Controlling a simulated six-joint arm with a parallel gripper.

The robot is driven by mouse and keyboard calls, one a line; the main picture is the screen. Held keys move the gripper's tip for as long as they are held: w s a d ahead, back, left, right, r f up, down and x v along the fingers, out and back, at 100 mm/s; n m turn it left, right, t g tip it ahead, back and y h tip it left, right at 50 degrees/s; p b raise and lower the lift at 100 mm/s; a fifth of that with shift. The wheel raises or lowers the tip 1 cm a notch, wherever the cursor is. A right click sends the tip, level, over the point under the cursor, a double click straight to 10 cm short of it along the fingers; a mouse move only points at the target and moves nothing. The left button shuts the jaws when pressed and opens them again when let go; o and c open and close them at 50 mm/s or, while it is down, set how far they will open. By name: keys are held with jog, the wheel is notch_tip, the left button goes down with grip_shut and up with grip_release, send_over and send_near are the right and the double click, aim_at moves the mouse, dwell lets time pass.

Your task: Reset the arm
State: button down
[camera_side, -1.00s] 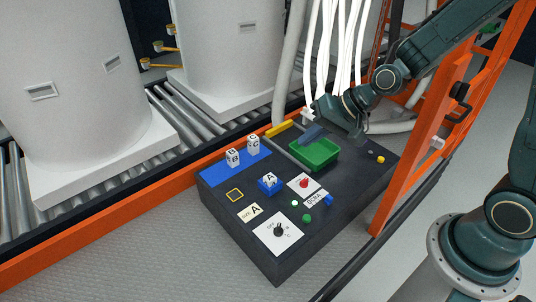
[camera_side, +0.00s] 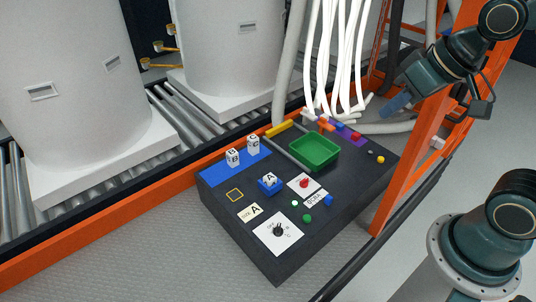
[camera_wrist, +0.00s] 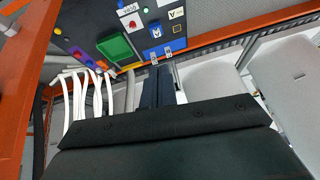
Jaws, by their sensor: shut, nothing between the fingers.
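My gripper (camera_side: 394,105) is up at the right in the side view, above and to the right of the dark work table (camera_side: 228,222). It touches nothing there. In the wrist view its two dark fingers (camera_wrist: 158,84) lie together, with nothing between them.
The table holds a green tray (camera_side: 314,151), white lettered blocks on a blue strip, a block on a blue base (camera_side: 270,184), a dial panel (camera_side: 277,234) and several coloured pieces. An orange frame (camera_side: 412,150) stands close by my arm. White hoses (camera_side: 340,60) hang behind the table.

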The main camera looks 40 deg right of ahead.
jog(key=s+d+r+h, duration=0.1)
jog(key=s+d+r, duration=0.1)
jog(key=s, duration=0.4)
jog(key=shift+s+r+n, duration=0.15)
jog(key=shift+s+n, duration=0.1)
jog(key=shift+n, duration=0.15)
dwell(0.7)
